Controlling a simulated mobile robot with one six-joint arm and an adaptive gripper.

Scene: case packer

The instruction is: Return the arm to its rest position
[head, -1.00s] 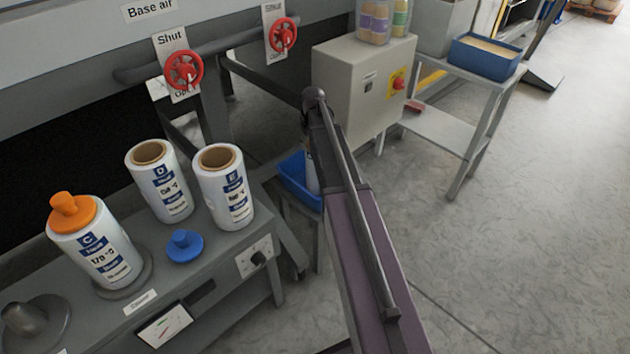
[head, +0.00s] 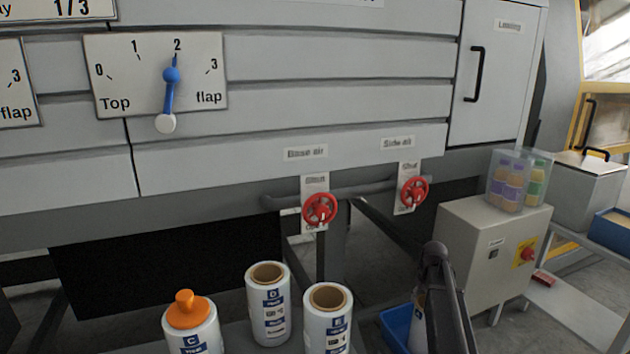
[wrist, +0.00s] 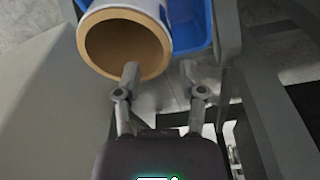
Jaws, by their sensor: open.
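My gripper (wrist: 160,72) is open and empty in the wrist view, its two fingers apart. A white roll (wrist: 171,10) with a brown cardboard core stands in a blue bin (wrist: 196,38) just ahead of it. The left fingertip overlaps the roll's rim in the picture; I cannot tell whether they touch. In the head view my arm reaches toward the blue bin (head: 397,329) at lower right, and hides my gripper and most of the roll there.
A grey control box (head: 468,250) with bottles in a clear case (head: 519,180) stands right of my arm. Rolls D (head: 268,310), E (head: 328,325) and orange-capped C (head: 190,325) stand left. Two red valve wheels (head: 320,210) (head: 413,192) sit above, under the machine front.

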